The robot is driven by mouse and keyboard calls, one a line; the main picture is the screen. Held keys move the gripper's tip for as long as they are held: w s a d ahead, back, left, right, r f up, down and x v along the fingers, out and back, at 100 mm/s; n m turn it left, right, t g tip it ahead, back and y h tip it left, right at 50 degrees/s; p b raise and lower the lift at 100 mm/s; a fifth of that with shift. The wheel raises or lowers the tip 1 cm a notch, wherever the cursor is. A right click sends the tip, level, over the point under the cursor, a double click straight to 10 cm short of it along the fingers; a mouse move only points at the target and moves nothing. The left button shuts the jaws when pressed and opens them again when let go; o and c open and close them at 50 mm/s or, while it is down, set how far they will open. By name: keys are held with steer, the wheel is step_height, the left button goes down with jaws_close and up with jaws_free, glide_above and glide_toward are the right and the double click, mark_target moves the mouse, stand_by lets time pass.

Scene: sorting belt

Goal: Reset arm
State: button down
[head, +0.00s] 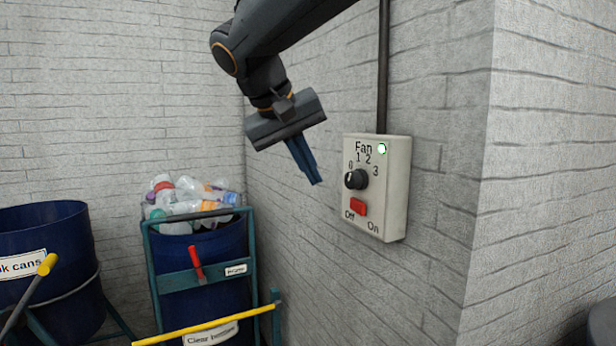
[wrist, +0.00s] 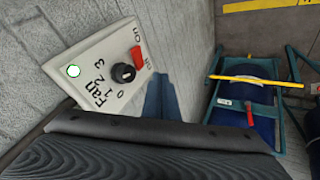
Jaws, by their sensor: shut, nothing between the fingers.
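My gripper (head: 316,181) is shut and empty, with its blue fingers pointing down and slightly right, in the air left of the fan control box. In the wrist view my gripper (wrist: 163,80) shows as a blue shape beside the box. The white fan control box (head: 376,188) is on the grey brick wall; it also shows tilted in the wrist view (wrist: 92,62). It has a black dial (head: 356,179) marked 0 to 3, a red switch (head: 358,207) between Off and On labels, and a lit green-white lamp (head: 382,148). The fingers appear apart from the box.
A blue bin of clear bottles (head: 190,193) stands in a teal frame at the lower left, with a red lever (head: 196,262) and a yellow bar (head: 200,320). A blue cans bin (head: 45,260) stands further left. A dark pipe (head: 384,70) runs above the box.

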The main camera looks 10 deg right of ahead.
steer(key=s+d+f+g+y, duration=0.1)
steer(key=s+d+f, duration=0.3)
steer(key=f, duration=0.8)
steer(key=s+d+f+g+y, duration=0.2)
steer(key=s+d+f, duration=0.2)
steer(key=s+f, duration=0.5)
steer(key=s+d+f+g+y, duration=0.2)
steer(key=s+d+f, duration=0.2)
steer(key=f, duration=1)
steer(key=shift+s+d+f, duration=0.35)
steer(key=shift+s+d, duration=0.05)
steer(key=shift+s, duration=0.8)
